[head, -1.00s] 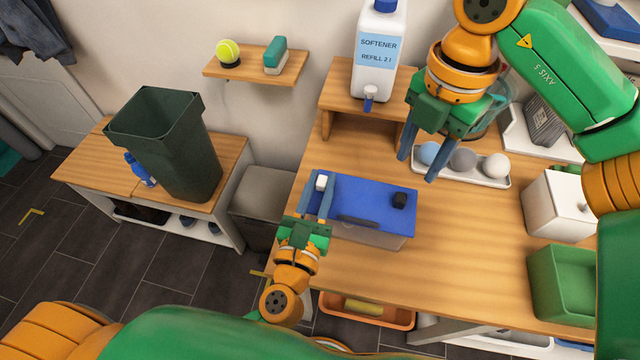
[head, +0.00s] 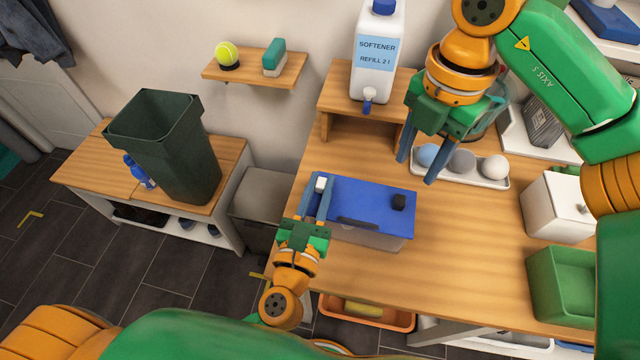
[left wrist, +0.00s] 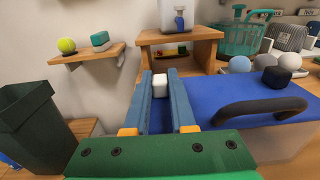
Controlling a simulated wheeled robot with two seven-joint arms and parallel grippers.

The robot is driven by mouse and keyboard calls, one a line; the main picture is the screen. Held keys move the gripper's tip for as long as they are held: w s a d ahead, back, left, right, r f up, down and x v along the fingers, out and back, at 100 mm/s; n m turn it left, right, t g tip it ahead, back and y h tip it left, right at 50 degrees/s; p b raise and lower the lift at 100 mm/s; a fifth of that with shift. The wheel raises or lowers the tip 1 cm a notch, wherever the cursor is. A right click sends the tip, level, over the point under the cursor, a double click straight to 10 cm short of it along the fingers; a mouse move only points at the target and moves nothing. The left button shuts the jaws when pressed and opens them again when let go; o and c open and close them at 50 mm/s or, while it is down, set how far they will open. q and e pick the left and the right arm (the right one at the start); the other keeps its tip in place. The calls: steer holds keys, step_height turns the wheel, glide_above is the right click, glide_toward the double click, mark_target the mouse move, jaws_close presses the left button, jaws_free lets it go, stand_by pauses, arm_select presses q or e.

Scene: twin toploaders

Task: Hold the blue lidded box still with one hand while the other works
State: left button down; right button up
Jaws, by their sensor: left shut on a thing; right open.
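The blue lidded box (head: 365,200) stands on the wooden table. Its lid is down, with a dark handle (head: 358,224) along the front, a white block (head: 321,183) at the left end and a black block (head: 398,202) at the right. My left gripper (head: 319,192) is at the box's left end, its fingers on either side of the white block. The left wrist view also shows the white block (left wrist: 160,84) between the fingertips, the handle (left wrist: 262,112) and the black block (left wrist: 276,77). My right gripper (head: 419,165) is open and empty, above the table behind the box.
A tray (head: 468,180) with several balls lies near my right gripper. A softener bottle (head: 378,55) stands on a wooden riser (head: 343,90) at the back. A white container (head: 560,205) and a green bin (head: 565,285) stand right.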

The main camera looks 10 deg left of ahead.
mark_target(401, 200)
stand_by(0.4)
steer(key=shift+o, duration=0.4)
step_height(401, 200, down, 10)
steer(key=n, duration=0.6)
steer(key=shift+n, duration=0.4)
jaws_close()
stand_by(0.9)
